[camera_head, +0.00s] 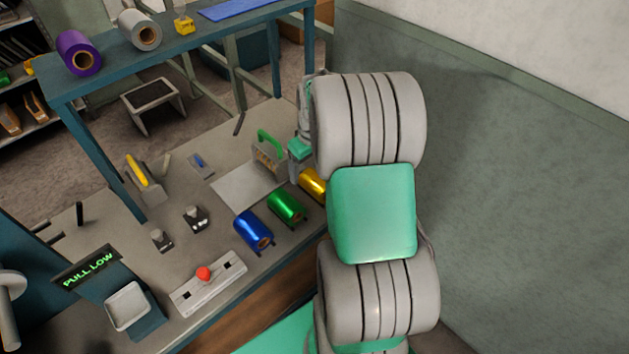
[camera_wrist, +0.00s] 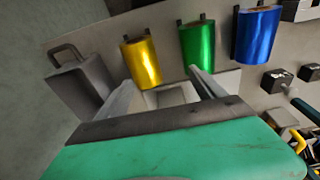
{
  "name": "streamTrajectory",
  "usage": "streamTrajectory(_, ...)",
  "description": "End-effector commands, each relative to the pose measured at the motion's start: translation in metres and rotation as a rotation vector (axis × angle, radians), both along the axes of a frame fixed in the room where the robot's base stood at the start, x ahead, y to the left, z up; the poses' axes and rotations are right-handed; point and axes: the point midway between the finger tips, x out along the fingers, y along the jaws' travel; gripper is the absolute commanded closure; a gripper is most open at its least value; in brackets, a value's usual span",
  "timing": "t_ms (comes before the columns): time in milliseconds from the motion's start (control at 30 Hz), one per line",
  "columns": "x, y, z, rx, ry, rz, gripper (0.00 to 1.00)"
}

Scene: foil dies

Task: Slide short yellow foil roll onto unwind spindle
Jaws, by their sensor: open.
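The short yellow foil roll (camera_head: 313,184) lies on the bench beside the green roll, partly covered by my arm in the head view. The wrist view shows it whole (camera_wrist: 142,62), resting on a small dark holder. My gripper (camera_wrist: 166,95) is open and empty, with its fingers apart, near the yellow roll's lower end in that view. In the head view my gripper is mostly hidden behind my arm. Dark pegs (camera_head: 80,212) stick out at the bench's left side; I cannot tell whether one is the unwind spindle.
A green roll (camera_head: 287,207) and a blue roll (camera_head: 253,230) lie in line with the yellow one. A green-handled block (camera_head: 268,150) stands near my gripper. A purple roll (camera_head: 79,53) sits on the shelf.

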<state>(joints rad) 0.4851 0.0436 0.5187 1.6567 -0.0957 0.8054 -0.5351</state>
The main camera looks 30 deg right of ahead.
Motion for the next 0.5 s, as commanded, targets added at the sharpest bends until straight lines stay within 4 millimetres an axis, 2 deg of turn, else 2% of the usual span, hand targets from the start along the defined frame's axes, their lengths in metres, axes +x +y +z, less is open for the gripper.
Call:
streamTrajectory(33,0.001,-0.019,-0.015,0.007,0.012,0.002,0.16)
streamTrajectory(133,0.003,-0.037,-0.035,0.011,0.016,0.019,0.12)
streamTrajectory(500,0.008,-0.040,-0.091,0.013,0.018,0.018,0.12)
